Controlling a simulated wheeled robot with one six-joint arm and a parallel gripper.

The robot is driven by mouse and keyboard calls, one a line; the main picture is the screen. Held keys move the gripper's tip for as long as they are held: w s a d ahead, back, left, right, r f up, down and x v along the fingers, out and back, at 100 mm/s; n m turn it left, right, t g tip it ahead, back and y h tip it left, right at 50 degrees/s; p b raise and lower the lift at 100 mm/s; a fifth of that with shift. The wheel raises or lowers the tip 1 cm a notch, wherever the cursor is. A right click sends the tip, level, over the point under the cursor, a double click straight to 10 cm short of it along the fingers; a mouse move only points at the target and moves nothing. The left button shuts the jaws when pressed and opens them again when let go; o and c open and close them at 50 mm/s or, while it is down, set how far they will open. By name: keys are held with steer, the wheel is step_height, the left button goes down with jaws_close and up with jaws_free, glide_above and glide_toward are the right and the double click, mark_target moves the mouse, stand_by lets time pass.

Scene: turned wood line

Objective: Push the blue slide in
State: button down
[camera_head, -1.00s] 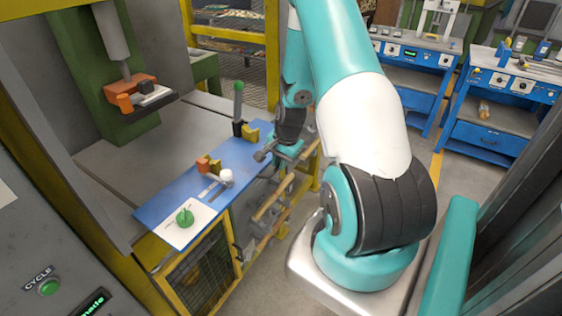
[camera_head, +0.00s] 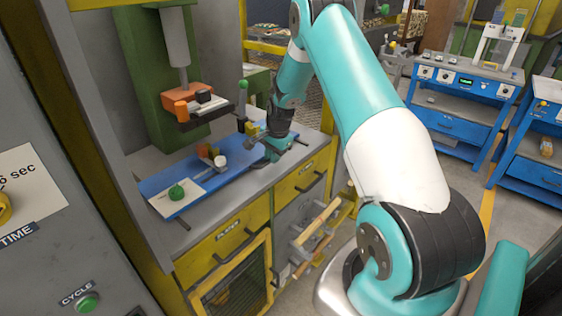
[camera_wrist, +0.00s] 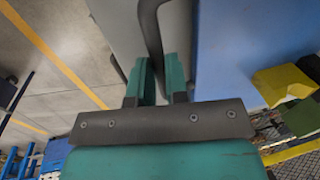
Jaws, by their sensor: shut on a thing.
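The blue slide (camera_head: 235,166) lies flat on the grey bench under the press, with a strip of bare bench in front of it. It carries a white plate with a green knob (camera_head: 177,191), an orange and white fixture (camera_head: 213,160) and an upright lever with a green ball (camera_head: 243,95). My gripper (camera_head: 274,150) is at its right end. In the wrist view my gripper (camera_wrist: 159,82) is shut on a dark bar handle (camera_wrist: 150,25), beside the blue slide (camera_wrist: 240,45). The handle's join to the slide is hidden.
The press head (camera_head: 190,105) hangs above the slide, against a green column (camera_head: 150,75). Yellow drawers with dark handles (camera_head: 235,240) form the bench front. A grey control panel (camera_head: 45,130) stands at the left. Blue workbenches (camera_head: 455,110) stand at the right, beyond open floor.

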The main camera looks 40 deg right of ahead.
steer(key=shift+w, duration=0.9)
steer(key=shift+a+r, duration=0.1)
steer(key=c, duration=1.1)
jaws_free()
steer(key=shift+w+a, duration=0.1)
steer(key=shift+w, duration=0.05)
steer(key=s+r+b, duration=0.1)
steer(key=r, duration=0.4)
steer(key=s+r+b, duration=0.1)
steer(key=r, duration=0.5)
steer(key=s+r+b, duration=0.1)
steer(key=r, duration=0.5)
steer(key=shift+s+d, duration=0.2)
steer(key=shift+d, duration=0.05)
steer(key=shift+a, duration=0.1)
